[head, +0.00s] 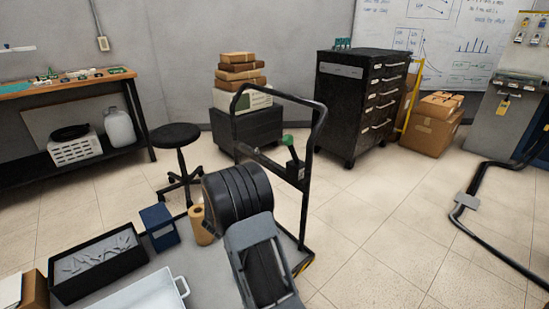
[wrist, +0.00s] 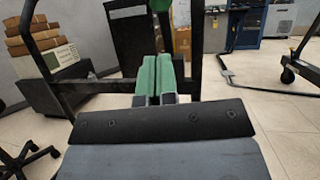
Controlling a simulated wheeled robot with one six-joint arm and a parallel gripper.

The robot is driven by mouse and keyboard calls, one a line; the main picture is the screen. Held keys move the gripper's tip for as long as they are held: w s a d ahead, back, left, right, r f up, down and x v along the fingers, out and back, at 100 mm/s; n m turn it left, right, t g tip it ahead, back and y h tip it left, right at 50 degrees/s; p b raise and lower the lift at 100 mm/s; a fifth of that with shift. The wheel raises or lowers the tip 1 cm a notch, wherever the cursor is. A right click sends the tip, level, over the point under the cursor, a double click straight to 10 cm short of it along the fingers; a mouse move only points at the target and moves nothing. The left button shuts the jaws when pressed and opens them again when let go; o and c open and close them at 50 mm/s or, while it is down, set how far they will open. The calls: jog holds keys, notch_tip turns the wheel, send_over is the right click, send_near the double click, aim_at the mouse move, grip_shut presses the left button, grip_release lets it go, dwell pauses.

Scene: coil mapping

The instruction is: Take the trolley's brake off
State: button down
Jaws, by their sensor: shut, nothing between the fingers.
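The trolley's black tubular handle frame (head: 307,200) stands upright in the middle of the head view. A lever with a green knob (head: 288,140) sits by its right post, above a small dark block. In the wrist view a dark green knob (wrist: 80,5) is cut by the top edge, and the right post (wrist: 197,45) shows beyond the fingers. My gripper (wrist: 157,73) is shut and empty, its two green-padded fingers together. It points toward the handle frame, with no visible contact with the lever. In the head view my arm hides the fingers.
The trolley deck (head: 205,262) carries a black tray (head: 97,265), a white bin (head: 140,292), a blue box (head: 159,227) and a tan roll (head: 200,225). A stool (head: 175,137) stands to the left. A drawer cabinet (head: 345,105) stands behind. Floor to the right is clear up to a black cable.

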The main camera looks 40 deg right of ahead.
aim_at(285, 144)
jog(key=shift+b+x, duration=1.6)
jog(key=shift+x, duration=5.3)
